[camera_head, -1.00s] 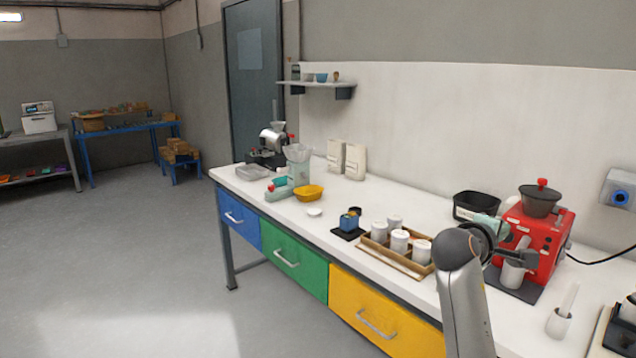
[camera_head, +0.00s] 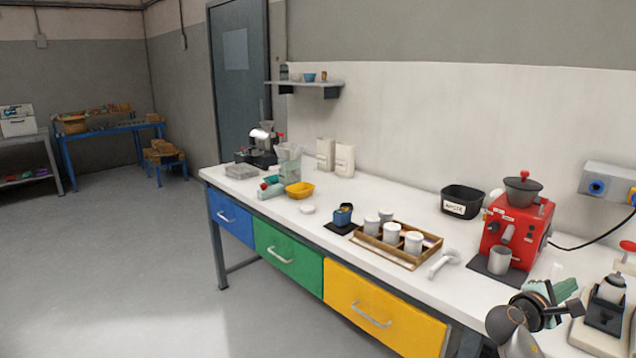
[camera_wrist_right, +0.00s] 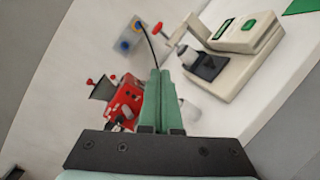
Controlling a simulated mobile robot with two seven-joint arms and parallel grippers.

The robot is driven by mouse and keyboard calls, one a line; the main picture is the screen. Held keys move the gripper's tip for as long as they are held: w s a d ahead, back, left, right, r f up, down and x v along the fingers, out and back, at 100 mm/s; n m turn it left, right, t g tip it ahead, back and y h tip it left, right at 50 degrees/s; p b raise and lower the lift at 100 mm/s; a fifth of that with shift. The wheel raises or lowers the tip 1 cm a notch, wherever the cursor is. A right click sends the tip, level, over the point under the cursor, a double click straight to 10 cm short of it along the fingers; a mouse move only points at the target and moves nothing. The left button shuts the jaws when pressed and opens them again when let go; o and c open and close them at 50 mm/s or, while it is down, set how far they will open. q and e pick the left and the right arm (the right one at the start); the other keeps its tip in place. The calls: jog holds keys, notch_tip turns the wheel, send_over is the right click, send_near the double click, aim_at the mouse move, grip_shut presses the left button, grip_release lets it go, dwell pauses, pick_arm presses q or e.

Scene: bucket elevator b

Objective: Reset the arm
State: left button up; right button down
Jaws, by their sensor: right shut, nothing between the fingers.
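My right gripper (camera_head: 568,290) is at the lower right in the head view, above the counter's right end. Its green fingers are shut with nothing between them; they also show closed together in the right wrist view (camera_wrist_right: 160,78). The gripper is apart from the red coffee machine (camera_head: 517,228), which stands behind and left of it. In the wrist view the machine (camera_wrist_right: 124,103) is just left of the fingers. My left gripper is not in view.
A cream device with a lever (camera_head: 610,305) stands close to the right of my gripper. A grey cup (camera_head: 499,258) sits at the coffee machine. A white-handled tool (camera_head: 444,262), a wooden tray (camera_head: 372,246) and a black bin (camera_head: 462,201) lie further left. Open floor lies left.

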jog(key=w+a+m+t+y, duration=0.5)
jog(key=w+a+y, duration=0.15)
jog(key=a, duration=0.25)
jog(key=w+a+m+t+y, duration=0.4)
jog(key=w+a+t+y, duration=0.2)
jog(key=a+y, duration=0.25)
jog(key=s+a+f+g+y, duration=0.1)
jog(key=s+a+f+g, duration=0.15)
jog(key=s+f, duration=0.4)
jog(key=s+a+f+g, duration=0.1)
jog(key=s+a+f, duration=0.3)
jog(key=f, duration=0.5)
jog(key=s+a+f+g+y, duration=0.1)
jog(key=s+a+f, duration=0.3)
jog(key=s+f, duration=0.3)
jog(key=s+a+f+g, duration=0.1)
jog(key=s+a+f, duration=0.1)
jog(key=s, duration=0.5)
jog(key=s+a+f+g+y, duration=0.1)
jog(key=s+a+f, duration=0.2)
jog(key=s+f, duration=0.2)
jog(key=s+a+f+g, duration=0.2)
jog(key=s+a+f, duration=0.1)
jog(key=s, duration=0.8)
jog(key=shift+s+f+y, duration=0.2)
jog(key=shift+f+y, duration=0.1)
